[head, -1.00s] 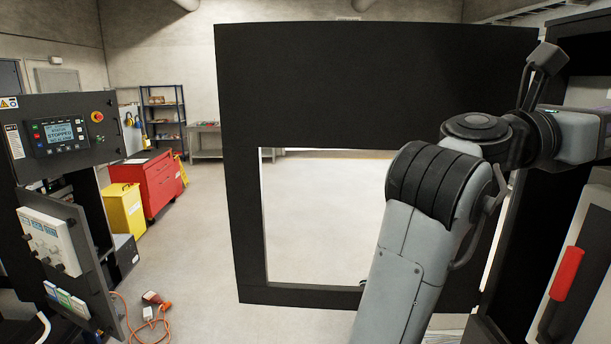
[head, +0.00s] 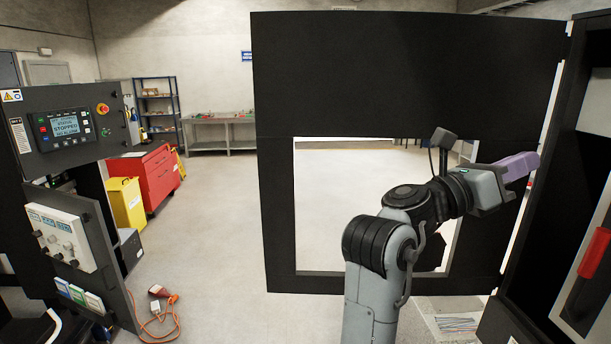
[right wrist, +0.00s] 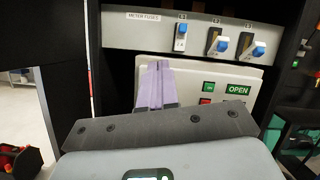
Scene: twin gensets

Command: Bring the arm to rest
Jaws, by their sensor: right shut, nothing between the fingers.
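My right arm rises from the bottom centre-right of the head view and bends to the right. Its gripper (head: 534,160) has purple fingers that point right, in front of the edge of the black open door (head: 400,75). In the right wrist view the purple fingers (right wrist: 157,82) are together, with nothing between them. Behind them is a light panel (right wrist: 210,85) with a green OPEN label; contact cannot be judged. My left gripper is not in view.
A cabinet with a red handle (head: 594,252) stands at the right. Blue-tipped meter fuses (right wrist: 218,43) sit above the panel. At left stands a control cabinet (head: 68,124) whose screen reads STOPPED. An orange cable (head: 165,322) lies on the floor. Open floor lies between cabinet and door.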

